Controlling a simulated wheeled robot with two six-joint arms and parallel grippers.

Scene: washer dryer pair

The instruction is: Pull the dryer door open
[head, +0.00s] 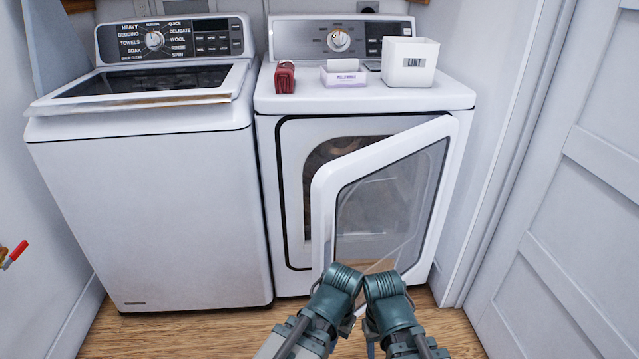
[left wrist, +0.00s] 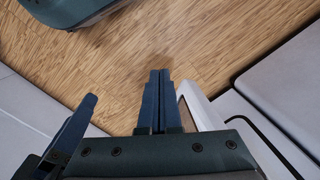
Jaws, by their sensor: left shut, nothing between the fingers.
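The white dryer (head: 292,190) stands at the right in the head view. Its door (head: 325,205), white-framed with a dark window, is partly open, swung out from the right side, with its free left edge towards me. Part of the dark drum opening shows behind it. My left arm reaches the door's lower free edge; its fingers are hidden in the head view. In the left wrist view my left gripper (left wrist: 158,76) is shut and empty, with a white edge, probably the door's, just right of it. My right arm is beside the left; its fingers cannot be made out clearly.
A white washer (head: 150,200) stands left of the dryer. On the dryer top are a red object (head: 284,77), a small white and lilac box (head: 343,76) and a white LINT bin (head: 409,63). A white panelled door (head: 575,210) bounds the right. Wooden floor (head: 200,325) shows in front.

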